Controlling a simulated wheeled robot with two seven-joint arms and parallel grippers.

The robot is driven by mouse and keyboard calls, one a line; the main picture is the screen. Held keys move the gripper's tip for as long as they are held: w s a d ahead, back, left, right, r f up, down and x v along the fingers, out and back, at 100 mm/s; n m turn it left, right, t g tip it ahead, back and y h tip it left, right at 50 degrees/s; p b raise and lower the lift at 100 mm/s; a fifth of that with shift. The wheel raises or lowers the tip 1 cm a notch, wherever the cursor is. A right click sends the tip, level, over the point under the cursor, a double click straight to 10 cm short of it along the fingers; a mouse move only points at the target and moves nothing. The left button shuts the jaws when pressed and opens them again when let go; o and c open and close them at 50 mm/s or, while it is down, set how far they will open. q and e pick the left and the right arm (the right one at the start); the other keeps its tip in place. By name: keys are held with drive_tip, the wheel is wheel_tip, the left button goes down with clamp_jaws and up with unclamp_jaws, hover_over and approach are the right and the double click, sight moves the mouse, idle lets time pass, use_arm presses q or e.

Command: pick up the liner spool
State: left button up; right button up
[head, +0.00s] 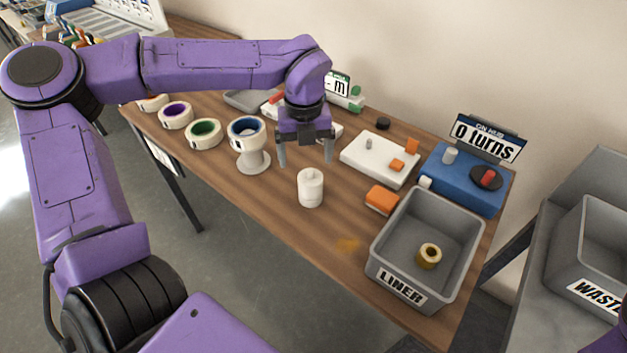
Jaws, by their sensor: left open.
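My left gripper (305,160) is open and empty, pointing down above the wooden table. Its two fingers are spread, and a white cylinder (311,188) stands upright on the table just below and in front of them in the picture. A small tan spool with a dark hole (428,256) lies in the grey bin labelled LINER (385,287), right of the gripper and well apart from it. Which of the two is the liner spool is not marked on them. My right gripper is out of view.
Several tape rolls (204,134) line the table's left part, one on a white stand (254,162). A white device (380,160), an orange block (381,200) and a blue machine reading "0 turns" (462,179) lie to the right. A WASTE bin (590,245) stands beyond.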

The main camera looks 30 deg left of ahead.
sight(310, 171)
use_arm(q)
drive_tip(key=f, duration=0.3)
drive_tip(key=d+f+p, duration=0.1)
drive_tip(key=f, duration=0.2)
drive_tip(key=shift+w+d+f, duration=0.1)
drive_tip(key=shift+d+f, duration=0.1)
drive_tip(key=shift+f, duration=0.05)
drive_tip(key=shift+a+f, duration=0.15)
drive_tip(key=shift+f, duration=0.25)
drive_tip(key=c, duration=1.2)
